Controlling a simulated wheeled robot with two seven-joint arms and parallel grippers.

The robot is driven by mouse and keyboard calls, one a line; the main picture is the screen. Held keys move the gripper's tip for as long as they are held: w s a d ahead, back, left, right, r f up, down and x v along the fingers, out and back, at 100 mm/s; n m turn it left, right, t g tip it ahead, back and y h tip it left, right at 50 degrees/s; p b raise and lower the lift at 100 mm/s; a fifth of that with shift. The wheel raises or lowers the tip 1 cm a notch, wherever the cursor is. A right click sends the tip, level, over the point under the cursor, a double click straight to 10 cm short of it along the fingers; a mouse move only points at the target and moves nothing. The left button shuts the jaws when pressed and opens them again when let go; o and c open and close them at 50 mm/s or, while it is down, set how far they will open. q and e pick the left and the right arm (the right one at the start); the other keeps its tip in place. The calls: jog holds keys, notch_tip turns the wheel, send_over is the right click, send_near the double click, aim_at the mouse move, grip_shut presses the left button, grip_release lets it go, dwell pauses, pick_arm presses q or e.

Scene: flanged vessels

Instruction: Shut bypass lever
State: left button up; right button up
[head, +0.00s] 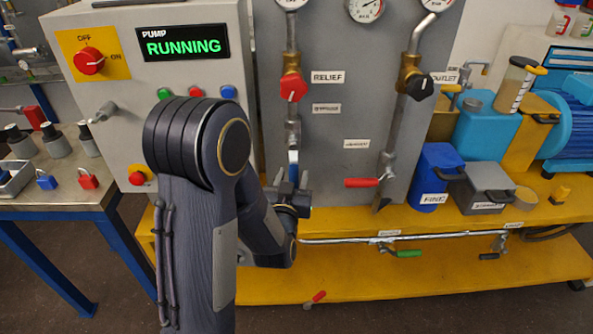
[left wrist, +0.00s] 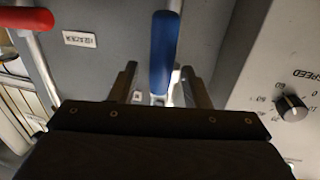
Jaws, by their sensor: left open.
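A blue lever handle (head: 293,164) hangs on the left pipe of the grey panel, below the RELIEF valve; the small label by that pipe (head: 326,108) is too blurred to read. My left gripper (head: 292,182) is at this lever, open. In the left wrist view the blue handle (left wrist: 163,50) stands between the two fingers (left wrist: 160,82), with a gap on both sides. A red lever (head: 362,182) sticks out sideways from the right pipe; it also shows in the left wrist view (left wrist: 28,18). My right gripper is not in view.
A red RELIEF knob (head: 293,87) and black OUTLET knob (head: 420,87) sit higher on the pipes. The pump box (head: 150,120) stands left, its display reading RUNNING. A blue bin (head: 436,180) stands right. A green lever (head: 408,254) is on the low pipe.

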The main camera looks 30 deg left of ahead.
pick_arm(q)
jog(key=shift+x, duration=1.2)
grip_shut()
